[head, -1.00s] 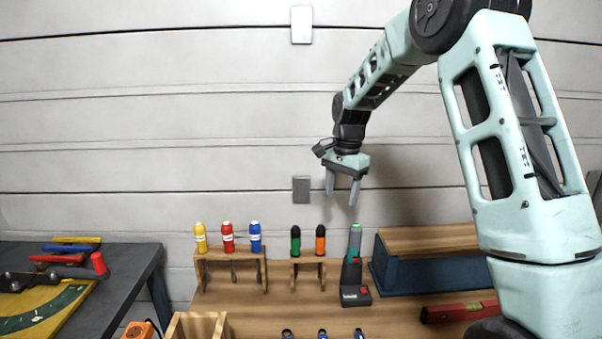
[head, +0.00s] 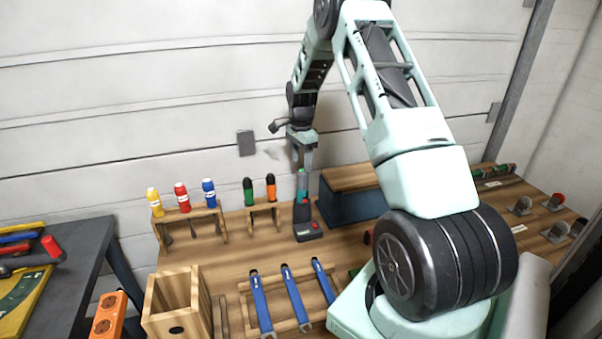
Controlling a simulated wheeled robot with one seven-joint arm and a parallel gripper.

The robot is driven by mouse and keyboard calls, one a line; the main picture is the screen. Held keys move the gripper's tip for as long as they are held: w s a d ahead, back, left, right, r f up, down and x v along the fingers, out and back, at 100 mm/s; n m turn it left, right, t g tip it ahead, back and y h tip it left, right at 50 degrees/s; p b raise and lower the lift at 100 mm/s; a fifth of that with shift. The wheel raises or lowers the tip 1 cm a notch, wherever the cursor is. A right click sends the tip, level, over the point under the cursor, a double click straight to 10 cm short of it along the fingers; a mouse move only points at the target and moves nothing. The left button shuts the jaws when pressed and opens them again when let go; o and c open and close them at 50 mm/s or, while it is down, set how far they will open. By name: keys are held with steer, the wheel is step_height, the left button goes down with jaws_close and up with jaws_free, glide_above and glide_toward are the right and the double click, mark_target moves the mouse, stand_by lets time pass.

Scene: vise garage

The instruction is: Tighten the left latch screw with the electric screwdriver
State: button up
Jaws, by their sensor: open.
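The electric screwdriver (head: 302,186), with a green upper part, stands upright in a dark charging base (head: 307,230) with a red button on the workbench. My gripper (head: 302,164) is open and points down at the top of the screwdriver, its fingers overlapping or just above the green end. I cannot tell whether they touch or straddle it. Nothing is visibly held. I cannot make out the left latch screw in this view.
Yellow, red and blue-handled tools stand in a wooden rack (head: 188,222). Green and orange-handled screwdrivers stand in a smaller rack (head: 263,207) close left of the charging base. A blue box (head: 350,204) is close right. Blue wrenches (head: 295,297) lie in front. Small metal fittings (head: 521,206) sit far right.

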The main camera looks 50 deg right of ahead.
mark_target(301, 170)
step_height(301, 170, down, 7)
steer(key=shift+r+p, duration=0.1)
steer(key=shift+p, duration=0.85)
steer(key=shift+c, duration=0.3)
steer(key=c, duration=1)
steer(key=o, duration=0.4)
steer(key=shift+c, duration=0.2)
steer(key=c, duration=0.4)
steer(key=shift+r+p, duration=4.15)
steer(key=shift+r, duration=3.4)
steer(key=shift+o, duration=0.5)
steer(key=shift+c, duration=0.4)
